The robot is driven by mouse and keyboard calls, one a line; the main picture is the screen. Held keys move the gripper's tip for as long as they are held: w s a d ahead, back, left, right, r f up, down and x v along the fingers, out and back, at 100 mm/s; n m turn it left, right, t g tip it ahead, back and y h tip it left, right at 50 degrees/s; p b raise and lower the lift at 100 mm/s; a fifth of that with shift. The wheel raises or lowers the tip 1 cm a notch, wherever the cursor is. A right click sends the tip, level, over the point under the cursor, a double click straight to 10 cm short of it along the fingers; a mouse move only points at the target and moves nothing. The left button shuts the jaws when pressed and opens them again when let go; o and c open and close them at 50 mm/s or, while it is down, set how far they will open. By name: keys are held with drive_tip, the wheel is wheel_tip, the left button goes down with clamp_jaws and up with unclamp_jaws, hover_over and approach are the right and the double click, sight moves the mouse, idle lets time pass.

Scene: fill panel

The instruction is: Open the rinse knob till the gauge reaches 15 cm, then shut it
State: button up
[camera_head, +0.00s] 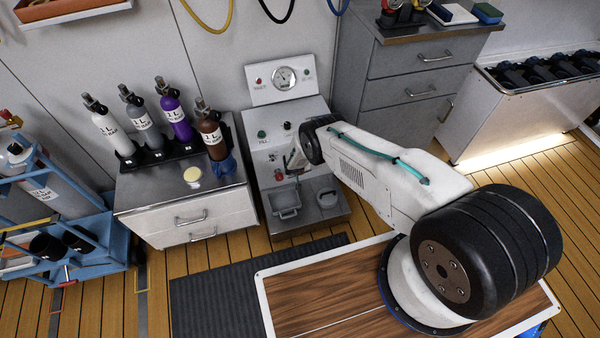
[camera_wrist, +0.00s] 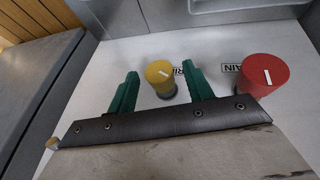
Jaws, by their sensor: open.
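A red knob (camera_wrist: 264,73) with a white mark stands to the right, next to a label ending in "AIN". In the head view, my gripper (camera_head: 294,160) is over the panel (camera_head: 312,112) and hides the yellow knob. The round gauge (camera_head: 284,77) is above; its reading is too small to tell.
A steel basin (camera_head: 284,213) is below the panel. A green knob (camera_head: 262,134) by a "FILL" label and a black knob (camera_head: 287,125) sit higher up. Several bottles stand on the left cabinet (camera_head: 150,188). A grey drawer cabinet (camera_head: 395,60) stands right of the panel.

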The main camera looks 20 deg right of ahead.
drive_tip(key=c, duration=1)
drive_tip(key=shift+o, duration=0.2)
drive_tip(key=shift+y, duration=0.3)
drive_tip(key=shift+d+m+y, duration=0.2)
drive_tip(key=shift+m+y, duration=0.1)
drive_tip(key=shift+y, duration=0.6)
drive_tip(key=shift+w+d+r+y, duration=0.1)
drive_tip(key=shift+w+d+y, duration=0.05)
drive_tip(key=shift+y, duration=0.55)
drive_tip(key=shift+d+m+y, duration=0.15)
drive_tip(key=shift+m+y, duration=0.15)
drive_tip(key=shift+y, duration=0.85)
drive_tip(key=shift+d+m+y, duration=0.15)
drive_tip(key=shift+m+y, duration=0.15)
drive_tip(key=shift+y, duration=0.85)
drive_tip(key=o, duration=1)
drive_tip(key=shift+c, duration=0.2)
